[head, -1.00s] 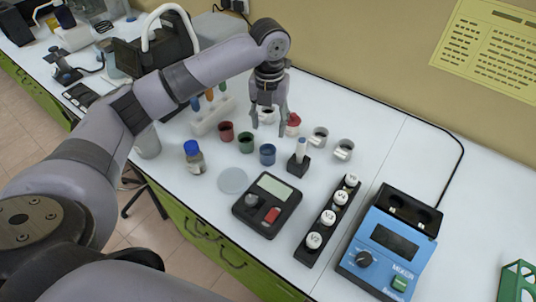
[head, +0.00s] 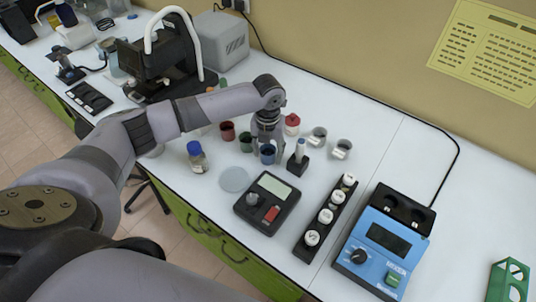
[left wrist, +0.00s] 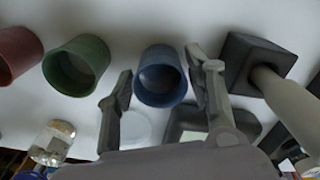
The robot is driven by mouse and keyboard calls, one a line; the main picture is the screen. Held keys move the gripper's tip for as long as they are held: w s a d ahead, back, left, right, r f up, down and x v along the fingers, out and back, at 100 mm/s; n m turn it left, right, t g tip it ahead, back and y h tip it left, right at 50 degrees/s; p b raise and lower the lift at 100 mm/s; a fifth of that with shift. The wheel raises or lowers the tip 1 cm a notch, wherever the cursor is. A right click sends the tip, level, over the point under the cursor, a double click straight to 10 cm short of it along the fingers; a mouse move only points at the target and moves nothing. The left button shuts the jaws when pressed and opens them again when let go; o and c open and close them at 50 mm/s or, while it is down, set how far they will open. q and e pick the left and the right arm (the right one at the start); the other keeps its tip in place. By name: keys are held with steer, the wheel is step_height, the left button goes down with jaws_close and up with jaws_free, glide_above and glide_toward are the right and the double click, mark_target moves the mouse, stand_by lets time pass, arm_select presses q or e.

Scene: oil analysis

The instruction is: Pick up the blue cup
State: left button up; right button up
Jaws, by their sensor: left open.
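The blue cup (head: 267,154) stands upright on the white bench, partly behind my gripper in the head view. My left gripper (head: 267,152) is over it, pointing down. In the left wrist view the blue cup (left wrist: 160,76) shows between the two open fingers of the left gripper (left wrist: 160,80), with its open mouth toward the camera. The fingers lie on either side of it; I cannot tell whether they touch it. My right gripper is not in view.
A green cup (head: 246,142) and a red cup (head: 227,131) stand left of the blue cup. A black stand (head: 298,163) with a pale rod is close on its right. A black scale (head: 268,202) and a capped bottle (head: 197,157) are nearer the front edge.

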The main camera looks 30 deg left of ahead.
arm_select(q)
steer(key=shift+c, duration=0.5)
steer(key=c, duration=0.8)
steer(key=shift+c, duration=0.2)
steer(key=shift+r, duration=0.15)
